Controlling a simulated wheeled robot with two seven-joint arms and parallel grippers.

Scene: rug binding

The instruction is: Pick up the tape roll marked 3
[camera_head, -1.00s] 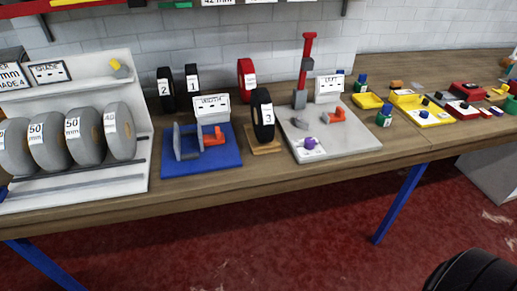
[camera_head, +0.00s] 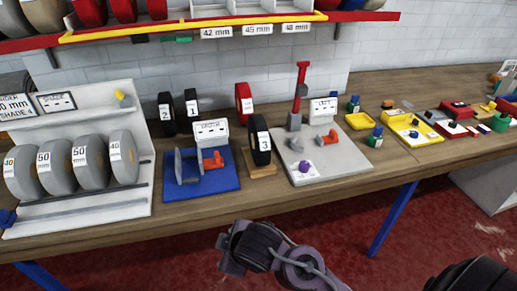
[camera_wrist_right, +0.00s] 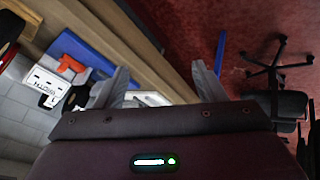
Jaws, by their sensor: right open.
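The tape roll marked 3 (camera_head: 260,140) is black with a white label. It stands upright on a small wooden block (camera_head: 260,170) on the workbench, between the blue base and the grey base. My right gripper (camera_head: 236,250) is in front of the bench at the bottom middle of the head view, apart from the roll and nearer to me. In the right wrist view the right gripper (camera_wrist_right: 163,82) is open with nothing visible between its fingers. A dark shape by its left finger there cannot be made out clearly. My left gripper is not in view.
Left of the roll is a blue base (camera_head: 215,183) with a clamp; right, a grey base (camera_head: 345,168) with a red-handled post (camera_head: 301,85). Black rolls 2 (camera_head: 166,113) and 1 (camera_head: 192,110) and a red roll (camera_head: 244,103) stand behind. A shelf (camera_head: 350,16) hangs above.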

